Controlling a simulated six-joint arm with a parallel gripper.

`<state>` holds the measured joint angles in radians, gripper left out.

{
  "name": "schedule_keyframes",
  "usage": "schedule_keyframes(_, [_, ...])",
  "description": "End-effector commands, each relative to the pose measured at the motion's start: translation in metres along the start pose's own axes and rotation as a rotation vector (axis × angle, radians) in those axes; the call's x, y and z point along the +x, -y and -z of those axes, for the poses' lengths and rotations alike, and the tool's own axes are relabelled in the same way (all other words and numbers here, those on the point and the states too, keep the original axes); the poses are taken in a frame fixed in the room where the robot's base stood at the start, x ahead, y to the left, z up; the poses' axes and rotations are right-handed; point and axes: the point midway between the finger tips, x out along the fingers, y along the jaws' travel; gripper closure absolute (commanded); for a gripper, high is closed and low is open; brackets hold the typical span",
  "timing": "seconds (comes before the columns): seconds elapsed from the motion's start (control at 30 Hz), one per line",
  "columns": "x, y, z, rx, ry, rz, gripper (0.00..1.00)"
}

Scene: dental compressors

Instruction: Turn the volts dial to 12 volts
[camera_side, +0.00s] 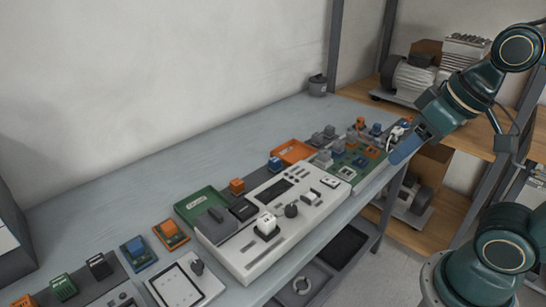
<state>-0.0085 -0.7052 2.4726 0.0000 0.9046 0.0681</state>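A long white panel (245,262) lies on the bench and carries a round black knob (291,210). A smaller white panel (176,290) at the bottom left carries another dark knob (197,267). No lettering or scale is readable, so I cannot tell which knob is the volts dial or where it points. My gripper (400,134) is at the far right end of the bench, above or beside the green circuit board (346,176), well away from both knobs. Its fingers are too small and partly hidden to tell whether they are open or shut.
A white-topped switch block (266,224), a green tray (202,203) and an orange tray (293,152) are near the long panel. Several small coloured blocks stand around. The bench (110,195) is clear along the wall. Compressors (412,76) sit on shelving at the right.

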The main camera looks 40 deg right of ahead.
Motion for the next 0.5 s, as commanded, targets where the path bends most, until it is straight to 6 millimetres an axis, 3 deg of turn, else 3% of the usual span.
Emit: schedule_keyframes(0.5, [0.035,0.022,0.066,0.463,0.18,-0.036,0.5])
